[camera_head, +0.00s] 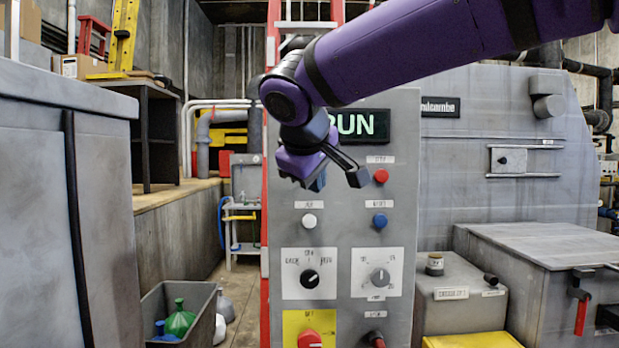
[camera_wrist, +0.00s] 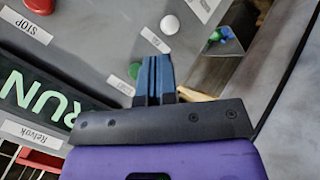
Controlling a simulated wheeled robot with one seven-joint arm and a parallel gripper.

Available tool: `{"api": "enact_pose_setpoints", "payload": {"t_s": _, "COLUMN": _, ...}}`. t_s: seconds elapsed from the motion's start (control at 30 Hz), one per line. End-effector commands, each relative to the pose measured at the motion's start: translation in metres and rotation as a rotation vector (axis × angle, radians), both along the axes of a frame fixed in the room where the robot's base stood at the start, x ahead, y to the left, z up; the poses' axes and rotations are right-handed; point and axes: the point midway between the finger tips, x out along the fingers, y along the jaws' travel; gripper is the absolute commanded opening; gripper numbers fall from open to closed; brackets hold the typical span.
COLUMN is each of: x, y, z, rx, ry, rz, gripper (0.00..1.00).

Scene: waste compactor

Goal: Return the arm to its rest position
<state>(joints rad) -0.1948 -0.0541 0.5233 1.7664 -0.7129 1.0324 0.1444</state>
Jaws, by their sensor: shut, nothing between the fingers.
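My purple arm (camera_head: 420,45) reaches in from the upper right in the head view, bent at a joint left of the display. My gripper (camera_head: 318,182) hangs down in front of the grey control panel (camera_head: 345,235). In the wrist view my gripper (camera_wrist: 154,65) has its two blue fingers together, with nothing between them. The panel's lit display (camera_head: 358,125) reads "RUN", its left edge hidden by my arm. A green button (camera_wrist: 134,71) shows beside the fingers in the wrist view; my gripper hides it in the head view. I cannot tell whether the fingers touch the panel.
The panel carries a red button (camera_head: 381,176), a white button (camera_head: 309,221), a blue button (camera_head: 380,221) and several knobs. A grey cabinet (camera_head: 55,200) stands at left. A bin (camera_head: 205,320) with bottles is on the floor. The compactor (camera_head: 460,190) stands behind the panel.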

Motion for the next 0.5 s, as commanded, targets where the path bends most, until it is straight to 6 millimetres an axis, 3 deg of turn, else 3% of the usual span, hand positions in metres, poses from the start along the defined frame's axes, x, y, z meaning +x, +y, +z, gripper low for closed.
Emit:
{"api": "enact_pose_setpoints", "payload": {"t_s": 0.27, "x": -0.003, "y": -0.008, "z": -0.002, "rx": 0.003, "ry": 0.006, "rz": -0.014, "gripper": 0.0}}
{"api": "enact_pose_setpoints", "payload": {"t_s": 0.37, "x": -0.014, "y": -0.031, "z": -0.007, "rx": 0.014, "ry": 0.021, "rz": -0.056, "gripper": 0.0}}
{"api": "enact_pose_setpoints", "payload": {"t_s": 0.5, "x": -0.045, "y": -0.087, "z": -0.022, "rx": 0.062, "ry": 0.063, "rz": -0.161, "gripper": 0.0}}
